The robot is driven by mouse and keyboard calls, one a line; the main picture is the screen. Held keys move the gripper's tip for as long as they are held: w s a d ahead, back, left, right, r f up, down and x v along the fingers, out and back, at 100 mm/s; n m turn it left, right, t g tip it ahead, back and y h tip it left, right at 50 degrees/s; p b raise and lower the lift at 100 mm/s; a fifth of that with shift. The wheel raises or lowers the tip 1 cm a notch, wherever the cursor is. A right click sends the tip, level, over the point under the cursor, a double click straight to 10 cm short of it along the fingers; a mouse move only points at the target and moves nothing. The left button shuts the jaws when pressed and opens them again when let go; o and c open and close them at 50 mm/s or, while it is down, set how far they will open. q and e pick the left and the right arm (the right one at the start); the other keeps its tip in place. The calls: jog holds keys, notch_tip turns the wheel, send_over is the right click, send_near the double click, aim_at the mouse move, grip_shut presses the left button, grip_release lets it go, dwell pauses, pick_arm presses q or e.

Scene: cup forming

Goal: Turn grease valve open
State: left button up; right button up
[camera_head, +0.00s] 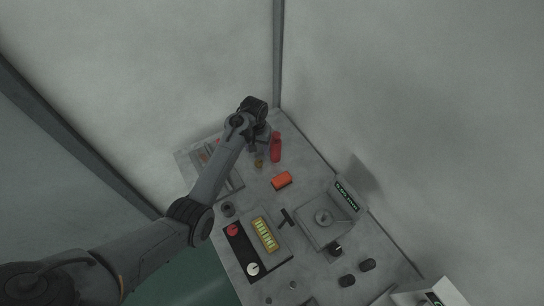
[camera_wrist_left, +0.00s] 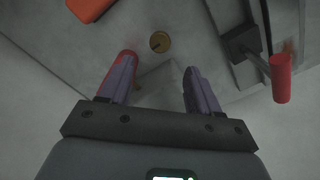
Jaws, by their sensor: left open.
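A lever with a red cylindrical grip (camera_wrist_left: 281,78) on a dark block (camera_wrist_left: 241,43) is at the right of the left wrist view; it looks like the grease valve, but no label is readable. My left gripper (camera_wrist_left: 156,78) is open, with nothing between its fingers, and the lever lies to the right of them, apart. In the head view my left gripper (camera_head: 261,133) is over the far end of the bench, beside a red cylinder (camera_head: 276,147). My right gripper is not in view.
A brass round piece (camera_head: 259,163) and an orange block (camera_head: 281,180) are near my gripper. A panel with buttons (camera_head: 242,250) and a press-like unit (camera_head: 323,218) stand nearer on the bench. Walls close in behind the bench's far end.

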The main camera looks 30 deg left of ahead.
aim_at(258, 162)
pick_arm(q)
notch_tip(258, 162, down, 10)
jog(key=shift+r+b, duration=0.1)
jog(key=shift+b, duration=0.9)
jog(key=shift+f, duration=0.5)
jog(key=shift+c, duration=0.4)
jog(key=c, duration=1)
jog(key=shift+o, duration=0.2)
